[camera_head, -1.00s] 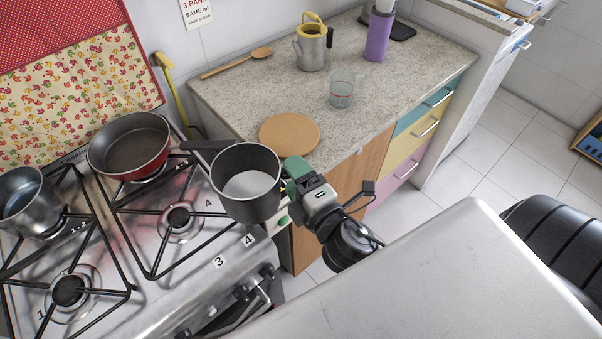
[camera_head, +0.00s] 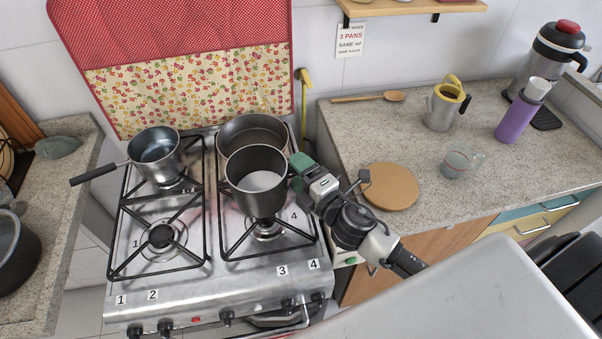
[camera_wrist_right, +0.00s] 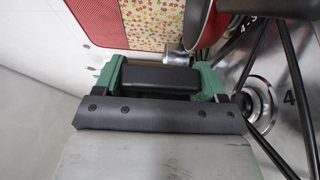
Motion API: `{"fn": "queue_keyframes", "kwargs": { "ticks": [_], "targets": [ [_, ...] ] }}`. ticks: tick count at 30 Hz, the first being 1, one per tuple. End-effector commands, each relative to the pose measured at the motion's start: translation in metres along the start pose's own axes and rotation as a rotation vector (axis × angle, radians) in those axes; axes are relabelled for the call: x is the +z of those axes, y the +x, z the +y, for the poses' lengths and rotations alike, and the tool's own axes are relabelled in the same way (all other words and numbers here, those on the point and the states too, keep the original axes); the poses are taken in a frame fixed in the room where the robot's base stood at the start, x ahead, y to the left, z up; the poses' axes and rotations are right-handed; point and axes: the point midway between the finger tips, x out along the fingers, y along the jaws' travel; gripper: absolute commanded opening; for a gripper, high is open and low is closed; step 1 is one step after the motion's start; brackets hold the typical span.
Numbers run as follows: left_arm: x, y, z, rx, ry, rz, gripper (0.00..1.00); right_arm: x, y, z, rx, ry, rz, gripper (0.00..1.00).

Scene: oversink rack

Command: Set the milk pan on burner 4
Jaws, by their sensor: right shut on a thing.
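The milk pan (camera_head: 256,186), a deep dark grey pot with a pale inside, is upright above the right side of the stove in the head view. My right gripper (camera_head: 298,168) is at its right side. In the wrist view its green fingers (camera_wrist_right: 163,80) are shut around a black bar, apparently the pan's handle. Burner 4 (camera_head: 267,230), with a 4 beside it, shows just below and in front of the pan. It also shows in the wrist view (camera_wrist_right: 258,103). The pan covers part of its grate, and I cannot tell the gap. My left gripper is not in view.
A steel saucepan (camera_head: 156,150) stands at the rear left. The front left burner (camera_head: 162,236) is bare. The right counter holds a round board (camera_head: 390,186) and a glass cup (camera_head: 456,163).

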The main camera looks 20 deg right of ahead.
Motion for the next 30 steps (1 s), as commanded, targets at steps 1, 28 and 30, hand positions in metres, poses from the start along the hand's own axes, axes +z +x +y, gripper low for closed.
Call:
{"fn": "queue_keyframes", "kwargs": {
  "ticks": [1, 28, 30],
  "targets": [
    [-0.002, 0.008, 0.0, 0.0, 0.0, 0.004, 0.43, 0.0, 0.0, -0.007, 0.003, 0.001, 0.001, 0.3],
    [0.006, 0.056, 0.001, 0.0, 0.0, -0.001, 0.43, 0.0, 0.0, -0.057, 0.003, 0.001, 0.001, 0.3],
    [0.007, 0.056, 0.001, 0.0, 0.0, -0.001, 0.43, 0.0, 0.0, -0.057, 0.002, 0.001, 0.001, 0.3]
  ]
}}
